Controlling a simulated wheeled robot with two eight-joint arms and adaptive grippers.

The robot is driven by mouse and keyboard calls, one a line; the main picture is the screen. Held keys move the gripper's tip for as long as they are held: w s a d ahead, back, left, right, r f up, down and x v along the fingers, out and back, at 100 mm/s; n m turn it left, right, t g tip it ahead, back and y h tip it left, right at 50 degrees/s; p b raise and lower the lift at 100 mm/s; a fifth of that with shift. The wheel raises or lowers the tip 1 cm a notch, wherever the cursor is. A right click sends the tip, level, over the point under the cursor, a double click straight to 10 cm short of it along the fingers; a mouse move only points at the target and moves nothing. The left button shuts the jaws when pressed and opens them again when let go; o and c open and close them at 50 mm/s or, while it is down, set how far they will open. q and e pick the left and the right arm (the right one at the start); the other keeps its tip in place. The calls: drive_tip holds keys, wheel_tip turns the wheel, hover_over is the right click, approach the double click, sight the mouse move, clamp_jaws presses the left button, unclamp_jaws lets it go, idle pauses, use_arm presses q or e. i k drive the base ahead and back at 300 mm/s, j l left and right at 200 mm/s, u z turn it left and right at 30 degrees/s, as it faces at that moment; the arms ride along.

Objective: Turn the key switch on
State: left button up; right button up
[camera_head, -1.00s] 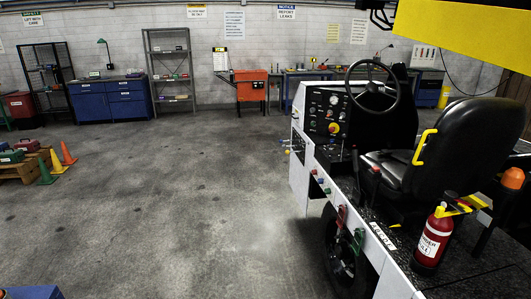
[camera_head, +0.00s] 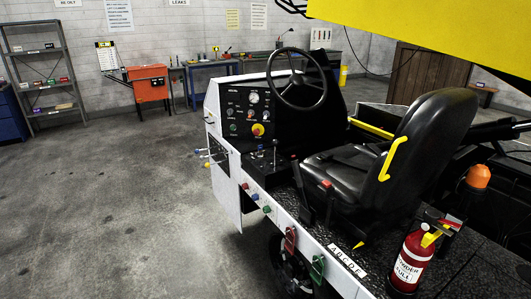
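The belt loader's black control panel (camera_head: 246,113) faces me left of the steering wheel (camera_head: 296,79). It carries small knobs, a white gauge and a red button on a yellow base (camera_head: 258,130). The key switch is too small to tell among these controls. Neither of my grippers shows in the head view.
The black seat (camera_head: 413,150) with a yellow armrest stands behind the wheel. A red fire extinguisher (camera_head: 410,262) and an orange beacon (camera_head: 478,176) are on the deck at right. A yellow beam (camera_head: 430,30) hangs overhead. The floor at left (camera_head: 100,210) is clear.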

sight(258, 154)
drive_tip(key=i+z, duration=0.1)
drive_tip(key=z, duration=0.25)
drive_tip(key=i+j+z, duration=0.1)
drive_tip(key=z, duration=0.25)
drive_tip(key=j+z, duration=0.15)
drive_tip(key=z, duration=0.2)
drive_tip(key=i+j+z, duration=0.15)
drive_tip(key=j, duration=0.25)
drive_tip(key=i+j+z, duration=0.2)
drive_tip(key=j, duration=0.2)
drive_tip(key=i+j+z, duration=0.15)
drive_tip(key=j, duration=0.3)
drive_tip(key=i+j+z, duration=0.15)
drive_tip(key=j, duration=0.3)
drive_tip(key=i+j+z, duration=0.15)
drive_tip(key=j, duration=0.35)
drive_tip(key=k, duration=0.05)
